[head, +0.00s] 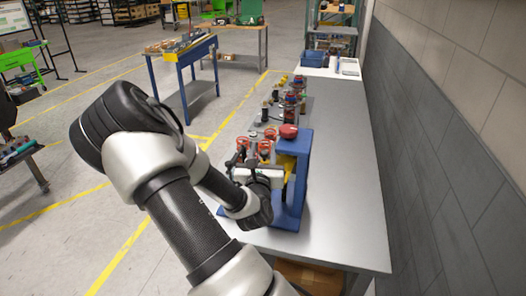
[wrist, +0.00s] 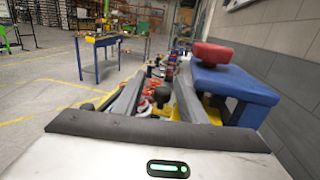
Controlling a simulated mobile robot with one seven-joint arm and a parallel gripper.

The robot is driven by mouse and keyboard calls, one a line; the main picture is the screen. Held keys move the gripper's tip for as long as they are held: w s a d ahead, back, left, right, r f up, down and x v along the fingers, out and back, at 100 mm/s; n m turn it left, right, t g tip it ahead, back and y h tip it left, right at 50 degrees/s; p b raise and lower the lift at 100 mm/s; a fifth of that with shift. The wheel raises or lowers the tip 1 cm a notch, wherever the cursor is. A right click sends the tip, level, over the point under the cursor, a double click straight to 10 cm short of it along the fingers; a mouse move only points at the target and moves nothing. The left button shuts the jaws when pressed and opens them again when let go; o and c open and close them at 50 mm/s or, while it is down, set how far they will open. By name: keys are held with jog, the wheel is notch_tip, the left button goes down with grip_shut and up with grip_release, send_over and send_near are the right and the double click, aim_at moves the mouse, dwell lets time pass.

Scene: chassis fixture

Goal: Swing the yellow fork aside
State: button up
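The yellow fork (head: 288,163) is on the blue fixture stand (head: 291,211), partly hidden behind my gripper and the stand's top. In the wrist view a yellow part (wrist: 212,108) shows just right of my right finger, below the blue top block (wrist: 232,84). My gripper (wrist: 158,88) is open, its two dark fingers apart, with red and pale parts seen beyond and between them. In the head view my gripper (head: 247,160) is at the left side of the stand. I cannot tell whether a finger touches the fork.
A red knob (head: 288,131) sits on top of the blue stand, close to my gripper's right. Several similar fixtures (head: 272,112) with red parts stand farther along the grey bench (head: 340,180). A wall runs along the right. The bench's right side is clear.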

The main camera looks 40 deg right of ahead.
jog(key=p+v, duration=0.1)
jog(key=v, duration=0.6)
jog(key=shift+s+a, duration=0.15)
jog(key=shift+s, duration=0.1)
dwell(0.3)
